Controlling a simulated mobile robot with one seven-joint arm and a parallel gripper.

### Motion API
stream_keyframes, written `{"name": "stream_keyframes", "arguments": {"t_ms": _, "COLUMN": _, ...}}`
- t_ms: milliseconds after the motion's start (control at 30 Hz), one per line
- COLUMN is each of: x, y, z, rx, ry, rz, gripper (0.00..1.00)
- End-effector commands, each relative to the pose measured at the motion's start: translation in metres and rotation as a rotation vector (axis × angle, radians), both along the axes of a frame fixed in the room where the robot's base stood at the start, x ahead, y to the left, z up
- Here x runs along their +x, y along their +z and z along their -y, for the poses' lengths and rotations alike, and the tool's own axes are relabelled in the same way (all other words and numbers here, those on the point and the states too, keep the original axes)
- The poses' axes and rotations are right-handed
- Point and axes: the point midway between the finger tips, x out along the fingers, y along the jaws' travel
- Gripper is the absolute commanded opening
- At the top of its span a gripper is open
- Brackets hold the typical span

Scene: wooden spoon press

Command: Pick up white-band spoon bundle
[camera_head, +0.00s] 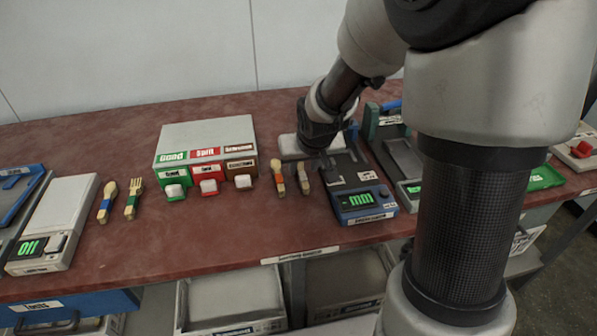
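Two utensil bundles lie side by side right of the sorting box: one with an orange-red band (278,178) and a darker one (303,178) with what looks like a pale band, probably the white-band spoon bundle. My gripper (312,158) is above and just behind these two, pointing down. Its fingers are small and dark against the device behind, so their opening and any contact are unclear. Two more bundles lie farther left: a spoon bundle with a blue band (106,203) and a fork bundle with a green band (133,200).
The sorting box (207,136) has green, red and brown labels and white-topped buttons. A black-and-blue device (364,199) with a green display stands right of the bundles. A white device (62,225) stands at left. My arm hides much of the right side. The red table's front middle is clear.

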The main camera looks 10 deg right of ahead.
Motion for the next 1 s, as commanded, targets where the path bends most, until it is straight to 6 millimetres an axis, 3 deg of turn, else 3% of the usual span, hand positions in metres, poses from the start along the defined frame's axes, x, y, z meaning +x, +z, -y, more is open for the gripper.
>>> {"name": "stream_keyframes", "arguments": {"t_ms": 33, "x": 0.004, "y": -0.012, "z": -0.002, "rx": -0.001, "ry": 0.004, "rz": -0.002, "gripper": 0.34}}
{"name": "stream_keyframes", "arguments": {"t_ms": 133, "x": 0.01, "y": -0.021, "z": -0.001, "rx": 0.0, "ry": 0.0, "rz": -0.003, "gripper": 0.34}}
{"name": "stream_keyframes", "arguments": {"t_ms": 467, "x": 0.014, "y": -0.024, "z": -0.001, "rx": 0.0, "ry": 0.001, "rz": 0.0, "gripper": 0.34}}
{"name": "stream_keyframes", "arguments": {"t_ms": 667, "x": 0.014, "y": -0.024, "z": -0.001, "rx": 0.0, "ry": 0.001, "rz": -0.001, "gripper": 0.0}}
{"name": "stream_keyframes", "arguments": {"t_ms": 1000, "x": 0.014, "y": -0.024, "z": -0.001, "rx": 0.0, "ry": 0.001, "rz": 0.0, "gripper": 0.0}}
